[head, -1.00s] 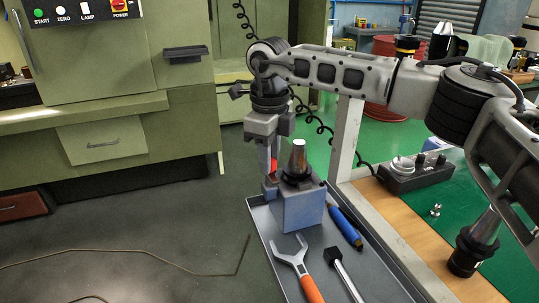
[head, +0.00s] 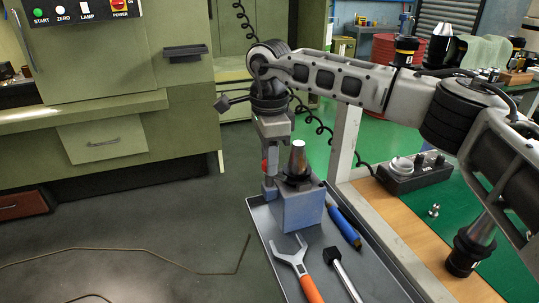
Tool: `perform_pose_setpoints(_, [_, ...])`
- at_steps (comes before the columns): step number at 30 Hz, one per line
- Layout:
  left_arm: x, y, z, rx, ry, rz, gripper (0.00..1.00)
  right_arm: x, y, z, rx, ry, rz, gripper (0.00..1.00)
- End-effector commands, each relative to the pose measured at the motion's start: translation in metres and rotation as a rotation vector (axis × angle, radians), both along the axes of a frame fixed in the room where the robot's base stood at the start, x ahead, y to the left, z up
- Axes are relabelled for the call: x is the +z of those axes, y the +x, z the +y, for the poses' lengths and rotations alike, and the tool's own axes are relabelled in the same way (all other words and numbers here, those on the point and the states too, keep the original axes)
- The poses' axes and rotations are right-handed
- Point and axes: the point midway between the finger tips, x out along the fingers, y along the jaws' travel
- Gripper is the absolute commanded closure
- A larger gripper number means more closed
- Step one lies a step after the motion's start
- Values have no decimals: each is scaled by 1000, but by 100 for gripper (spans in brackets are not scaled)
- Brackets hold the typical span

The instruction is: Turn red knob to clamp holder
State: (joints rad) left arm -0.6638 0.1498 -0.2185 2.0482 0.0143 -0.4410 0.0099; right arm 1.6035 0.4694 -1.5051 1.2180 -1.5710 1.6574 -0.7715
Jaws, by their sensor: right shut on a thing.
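The tool holder (head: 297,160), a metal cone with a dark collar, stands upright in the blue-grey clamp block (head: 300,210) on the cart tray. A small part of the red knob (head: 264,167) shows at the left side of the block, beside my gripper. My right gripper (head: 269,178) points down at the block's left side and is shut on the red knob; its fingers hide most of the knob. My left gripper is not in view.
The grey tray (head: 262,222) also holds an orange-handled fork wrench (head: 298,268), a black-headed tool (head: 343,274) and a blue-handled tool (head: 345,226). A control box (head: 412,175) sits on the bench at right. Open floor lies left of the tray.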

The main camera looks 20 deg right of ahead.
Motion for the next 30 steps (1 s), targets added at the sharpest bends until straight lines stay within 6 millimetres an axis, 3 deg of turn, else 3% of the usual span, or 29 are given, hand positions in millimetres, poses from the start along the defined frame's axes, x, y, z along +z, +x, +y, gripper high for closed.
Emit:
perform_pose_setpoints(18, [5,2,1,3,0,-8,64,2,1,1,558,1,-4,96])
perform_pose_setpoints(30, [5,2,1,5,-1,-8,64,2,0,1,762,4,-4,96])
